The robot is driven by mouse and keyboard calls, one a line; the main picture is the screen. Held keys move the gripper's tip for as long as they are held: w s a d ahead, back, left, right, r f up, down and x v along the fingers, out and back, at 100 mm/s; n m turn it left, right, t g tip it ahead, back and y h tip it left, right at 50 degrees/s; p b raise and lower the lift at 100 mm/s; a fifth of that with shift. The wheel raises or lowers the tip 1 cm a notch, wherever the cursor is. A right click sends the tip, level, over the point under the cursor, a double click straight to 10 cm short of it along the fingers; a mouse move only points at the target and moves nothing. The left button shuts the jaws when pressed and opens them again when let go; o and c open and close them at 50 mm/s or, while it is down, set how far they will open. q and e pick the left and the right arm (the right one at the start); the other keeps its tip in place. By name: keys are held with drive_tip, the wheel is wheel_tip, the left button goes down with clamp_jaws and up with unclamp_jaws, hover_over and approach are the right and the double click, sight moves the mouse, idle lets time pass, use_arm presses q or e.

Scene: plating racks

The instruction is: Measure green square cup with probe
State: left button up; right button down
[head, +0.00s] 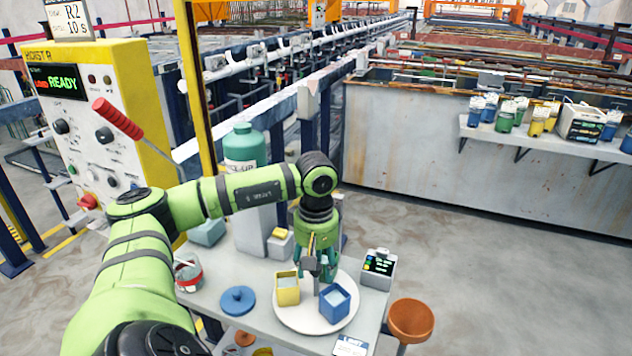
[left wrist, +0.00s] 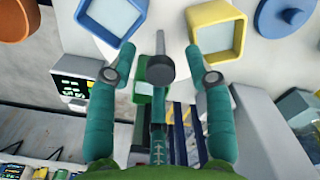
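My left gripper (head: 318,268) points down over the white round plate (head: 290,318) on the grey cart. In the left wrist view its two teal fingers (left wrist: 162,77) are apart. A grey probe-like piece with a round end (left wrist: 160,68) shows between them, with gaps on both sides. A green piece (left wrist: 140,68), perhaps the green square cup, lies behind it, mostly hidden. A yellow square cup (head: 288,290) and a blue square cup (head: 334,304) stand on the plate, close to the gripper. A small meter with a lit display (head: 379,263) stands right of the plate. My right gripper is not in view.
A blue round lid (head: 237,300) and a red-banded container (head: 188,272) lie left of the plate. A large teal bottle (head: 244,148) stands behind. A hoist panel (head: 95,125) with a red-handled lever stands left.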

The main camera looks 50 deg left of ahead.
use_arm(q)
wheel_tip(320, 180, up, 12)
idle(0.6)
